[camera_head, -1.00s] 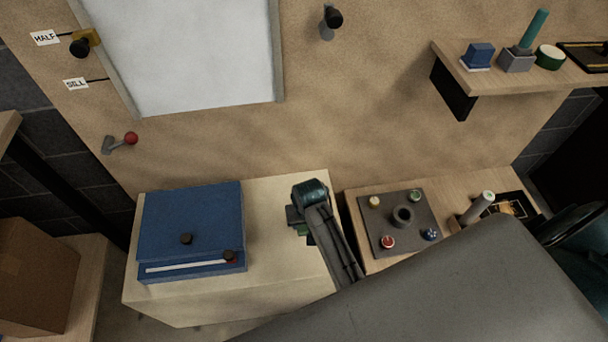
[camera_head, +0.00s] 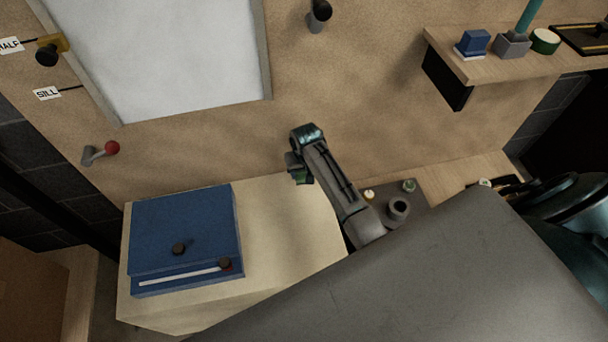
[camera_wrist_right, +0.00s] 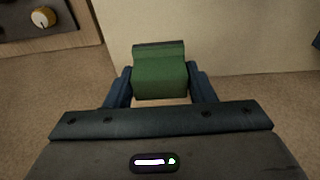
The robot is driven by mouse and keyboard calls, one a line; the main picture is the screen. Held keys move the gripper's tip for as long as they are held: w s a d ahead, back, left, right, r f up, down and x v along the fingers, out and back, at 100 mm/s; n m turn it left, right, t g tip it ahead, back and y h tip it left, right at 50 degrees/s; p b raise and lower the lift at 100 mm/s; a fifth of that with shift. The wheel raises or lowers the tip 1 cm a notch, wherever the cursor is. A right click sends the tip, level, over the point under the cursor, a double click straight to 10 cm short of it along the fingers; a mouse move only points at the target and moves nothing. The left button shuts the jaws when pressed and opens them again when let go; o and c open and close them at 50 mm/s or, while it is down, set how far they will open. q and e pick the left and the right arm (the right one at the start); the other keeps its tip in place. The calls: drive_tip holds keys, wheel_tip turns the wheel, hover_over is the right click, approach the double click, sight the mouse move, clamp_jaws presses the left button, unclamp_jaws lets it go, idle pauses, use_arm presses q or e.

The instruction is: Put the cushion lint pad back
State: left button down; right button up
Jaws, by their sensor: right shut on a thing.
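My right gripper (camera_head: 299,172) is shut on a green block-shaped pad (camera_head: 304,178), raised in front of the tan wall above the back of the cream cabinet. In the right wrist view the green pad (camera_wrist_right: 160,78) sits between the two blue fingers of the gripper (camera_wrist_right: 160,85), with a darker green strip along its far edge. I cannot tell for sure that it is the cushion lint pad. In the head view the pad is partly hidden by the gripper. My left gripper is not in view.
A blue case (camera_head: 182,236) stands on the cream cabinet (camera_head: 290,225), whose right part is bare. A wall shelf (camera_head: 500,68) at upper right holds a blue block (camera_head: 473,42), a grey holder (camera_head: 513,45), a green round item (camera_head: 545,41) and a black tray (camera_head: 588,38). A red-knobbed lever (camera_head: 111,148) is on the wall.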

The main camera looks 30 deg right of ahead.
drive_tip(key=shift+w+d, duration=0.25)
drive_tip(key=shift+w, duration=0.1)
wheel_tip(320, 180, down, 3)
drive_tip(key=shift+w+f, duration=0.1)
drive_tip(key=shift+f, duration=0.2)
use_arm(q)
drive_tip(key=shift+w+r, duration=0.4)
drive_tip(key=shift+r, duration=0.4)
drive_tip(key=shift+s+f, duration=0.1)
use_arm(e)
drive_tip(key=shift+f, duration=0.15)
drive_tip(key=o, duration=1)
